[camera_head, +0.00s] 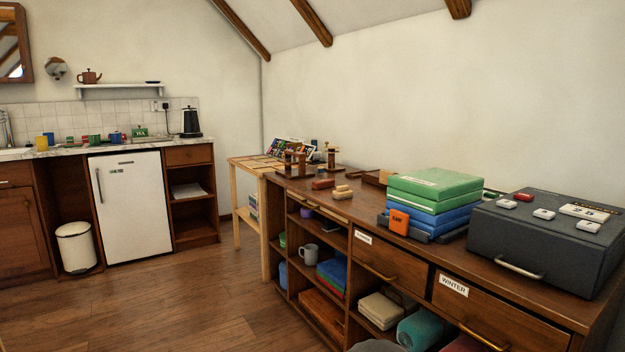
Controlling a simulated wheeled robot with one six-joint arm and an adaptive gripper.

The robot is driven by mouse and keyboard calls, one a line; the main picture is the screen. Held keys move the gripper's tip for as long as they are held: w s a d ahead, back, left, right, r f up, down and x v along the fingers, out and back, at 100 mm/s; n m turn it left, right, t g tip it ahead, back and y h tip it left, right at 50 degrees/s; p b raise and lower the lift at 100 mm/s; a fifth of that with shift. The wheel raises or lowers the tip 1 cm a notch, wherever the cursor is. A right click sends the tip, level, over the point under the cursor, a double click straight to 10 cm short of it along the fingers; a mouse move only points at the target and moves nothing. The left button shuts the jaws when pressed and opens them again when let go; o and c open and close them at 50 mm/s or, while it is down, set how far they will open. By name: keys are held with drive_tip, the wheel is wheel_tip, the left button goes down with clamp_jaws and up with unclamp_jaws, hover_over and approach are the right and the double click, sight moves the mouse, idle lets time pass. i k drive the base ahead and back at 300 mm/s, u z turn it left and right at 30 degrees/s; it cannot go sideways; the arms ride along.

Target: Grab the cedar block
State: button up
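Small block-like pieces lie on the top of the long wooden cabinet (360,210). One is a reddish-brown block (322,184). Just to its right and nearer the front edge is a small group of pale tan wooden pieces (343,191). No readable label marks either as cedar, so I cannot tell for certain which is the cedar block. My gripper is not in view.
Green and blue boxes (434,184) are stacked to the right of the blocks, with an orange item (399,222) in front. A dark grey case (540,240) sits further right. Wooden stands (297,160) are behind. Open floor (190,300) lies left of the cabinet.

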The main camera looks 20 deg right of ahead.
sight(322, 184)
drive_tip(key=u, duration=0.25)
drive_tip(key=i, duration=1.45)
drive_tip(key=u, duration=0.45)
drive_tip(key=i, duration=1.2)
drive_tip(key=z, duration=1.3)
drive_tip(key=i, duration=0.75)
drive_tip(key=z, duration=0.85)
